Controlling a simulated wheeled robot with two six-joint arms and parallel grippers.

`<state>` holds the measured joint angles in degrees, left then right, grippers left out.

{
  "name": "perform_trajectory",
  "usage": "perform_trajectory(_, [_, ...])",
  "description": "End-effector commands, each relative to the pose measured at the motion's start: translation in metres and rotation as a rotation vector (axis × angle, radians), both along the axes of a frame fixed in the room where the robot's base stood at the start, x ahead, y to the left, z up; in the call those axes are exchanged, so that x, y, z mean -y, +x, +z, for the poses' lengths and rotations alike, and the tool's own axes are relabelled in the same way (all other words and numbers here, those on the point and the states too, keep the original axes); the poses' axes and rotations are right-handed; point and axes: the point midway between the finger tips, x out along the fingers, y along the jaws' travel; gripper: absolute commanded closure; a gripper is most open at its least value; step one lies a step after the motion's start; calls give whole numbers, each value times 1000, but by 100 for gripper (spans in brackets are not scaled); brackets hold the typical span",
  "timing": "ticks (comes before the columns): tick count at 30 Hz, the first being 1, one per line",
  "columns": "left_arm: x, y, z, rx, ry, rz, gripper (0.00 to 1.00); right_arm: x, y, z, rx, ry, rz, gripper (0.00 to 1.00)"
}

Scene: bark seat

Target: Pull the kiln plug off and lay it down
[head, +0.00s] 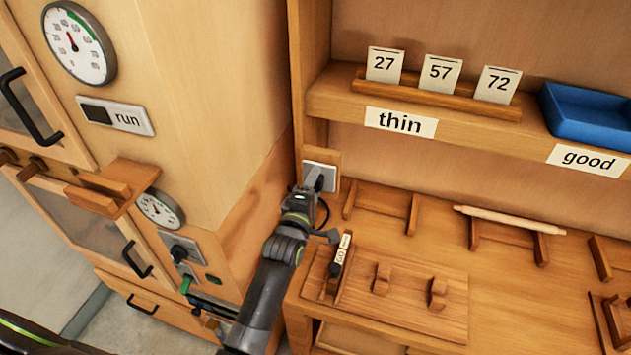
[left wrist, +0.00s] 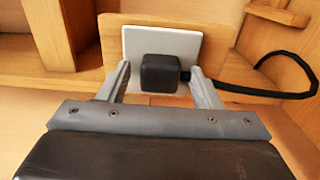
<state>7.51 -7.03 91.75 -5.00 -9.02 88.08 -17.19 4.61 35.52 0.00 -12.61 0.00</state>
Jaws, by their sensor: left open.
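The kiln plug (left wrist: 160,73) is a black block with a black cable (left wrist: 250,90) leaving it to the right. It sits against a white socket plate (left wrist: 188,42) on a wooden backing. In the head view the plate (head: 327,171) is on the wall just right of the kiln cabinet, and the plug is mostly hidden by my gripper. My left gripper (left wrist: 160,70) is open, with one finger on each side of the plug; a gap shows at the left finger, and the right finger is close to the cable. My right gripper is out of view.
A wooden bench (head: 430,225) extends right of the socket, holding a board with pegs (head: 385,300), small racks and a rolling pin (head: 510,220). A shelf above carries number cards (head: 440,72) and a blue tray (head: 590,115). The kiln cabinet (head: 210,90) stands close on the left.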

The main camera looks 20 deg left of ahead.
Motion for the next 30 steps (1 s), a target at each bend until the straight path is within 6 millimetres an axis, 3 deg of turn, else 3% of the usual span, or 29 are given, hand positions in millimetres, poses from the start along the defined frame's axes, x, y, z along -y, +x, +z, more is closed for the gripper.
perform_trajectory(5, [0, 0, 0, 0, 0, 0, 43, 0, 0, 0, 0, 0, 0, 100])
perform_trajectory(18, [0, 0, 0, 0, 0, 0, 100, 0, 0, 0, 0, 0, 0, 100])
perform_trajectory(30, [0, -12, 1, -1, -1, -2, 100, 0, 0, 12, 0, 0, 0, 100])
